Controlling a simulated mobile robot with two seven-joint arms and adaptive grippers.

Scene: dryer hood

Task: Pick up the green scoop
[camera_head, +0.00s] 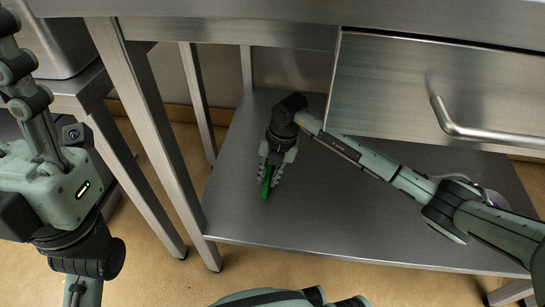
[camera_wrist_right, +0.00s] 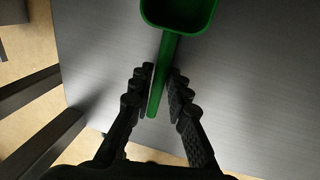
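The green scoop shows in the right wrist view, its bowl (camera_wrist_right: 180,14) at the top edge and its handle (camera_wrist_right: 161,80) running down between my fingers. My right gripper (camera_wrist_right: 161,85) is closed in around the handle, with a finger on each side and at most a thin gap. In the head view, my right gripper (camera_head: 270,172) is low over the lower shelf, and a strip of the green scoop (camera_head: 267,183) shows between its fingers. The rest of the scoop is hidden there. I cannot tell whether it is clear of the shelf.
The lower metal shelf (camera_head: 330,215) is otherwise mostly bare. A metal drawer front (camera_head: 430,85) with a bar handle (camera_head: 485,132) hangs above my right arm. Table legs (camera_head: 150,130) stand left of the gripper. A metal container (camera_head: 60,40) sits at the upper left.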

